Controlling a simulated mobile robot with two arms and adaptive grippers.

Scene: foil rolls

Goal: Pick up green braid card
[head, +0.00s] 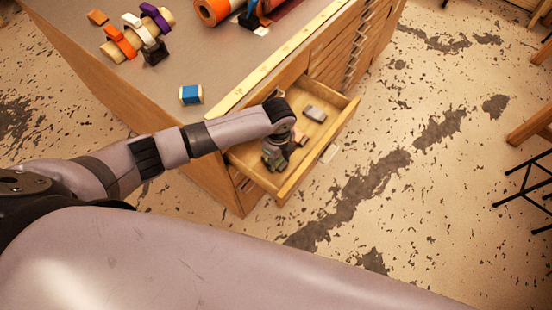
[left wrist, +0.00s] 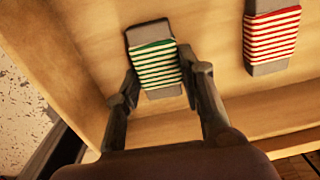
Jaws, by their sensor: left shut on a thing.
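The green braid card (left wrist: 155,65), a grey card wrapped in green and white stripes, shows in the left wrist view inside the wooden drawer. My left gripper (left wrist: 159,74) has a finger on each side of it and is shut on it. In the head view my left gripper (head: 275,157) reaches down into the open drawer (head: 292,186), and the arm hides much of the card. My right gripper is not in view.
A red-striped card (left wrist: 271,36) lies right of the green one. A grey piece (head: 315,113) lies farther back in the drawer. On the counter are a blue spool (head: 191,94), several coloured rolls and a yellow ruler strip (head: 283,55).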

